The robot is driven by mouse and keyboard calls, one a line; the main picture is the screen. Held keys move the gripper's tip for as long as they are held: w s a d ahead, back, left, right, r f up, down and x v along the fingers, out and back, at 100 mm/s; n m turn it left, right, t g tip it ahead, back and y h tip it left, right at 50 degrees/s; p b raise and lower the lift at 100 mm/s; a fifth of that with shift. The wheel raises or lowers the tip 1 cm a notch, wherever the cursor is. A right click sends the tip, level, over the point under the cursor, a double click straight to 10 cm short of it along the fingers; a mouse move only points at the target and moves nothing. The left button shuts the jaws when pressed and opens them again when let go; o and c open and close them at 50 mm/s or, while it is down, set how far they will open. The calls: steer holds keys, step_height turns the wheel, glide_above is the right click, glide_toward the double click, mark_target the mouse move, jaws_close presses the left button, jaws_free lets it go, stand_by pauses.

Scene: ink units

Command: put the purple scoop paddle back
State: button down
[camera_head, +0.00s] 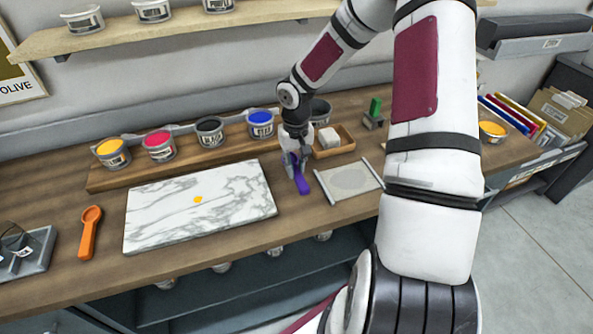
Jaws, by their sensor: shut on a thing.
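The purple scoop paddle (301,183) is held in my gripper (294,163), just right of the white marble slab (150,222). My gripper points down and is shut on the paddle, which sticks out below and toward the front edge of the bench. From this view I cannot tell whether the paddle touches the bench. The fingers partly hide its upper part.
Open ink tubs, yellow (112,152), red (159,145), black (210,131) and blue (261,124), stand on a wooden riser behind the slab. An orange scoop (89,232) lies left. A grey-framed plate (348,181) and wooden tray (346,138) are right of my gripper.

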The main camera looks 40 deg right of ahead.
steer(key=shift+w+d, duration=0.35)
steer(key=shift+w, duration=0.1)
steer(key=shift+w+d+f+p, duration=0.1)
steer(key=shift+f+p, duration=0.25)
steer(key=shift+f, duration=1.45)
steer(key=c, duration=1.5)
jaws_free()
steer(key=shift+o, duration=0.2)
step_height(320, 180, up, 12)
step_height(320, 180, up, 17)
steer(key=n+t+h, duration=0.2)
steer(key=h, duration=0.1)
glide_above(296, 166)
steer(key=s+a, duration=0.9)
steer(key=s+a+r+t+y, duration=0.1)
steer(key=s+a+r, duration=0.3)
steer(key=s, duration=0.3)
steer(key=s+a+r+n+t+y, duration=0.1)
steer(key=s+a+r+t+y, duration=0.1)
steer(key=s+a, duration=0.3)
steer(key=shift+s+r+t+b, duration=0.35)
steer(key=shift+s+r, duration=0.55)
steer(key=shift+s, duration=0.2)
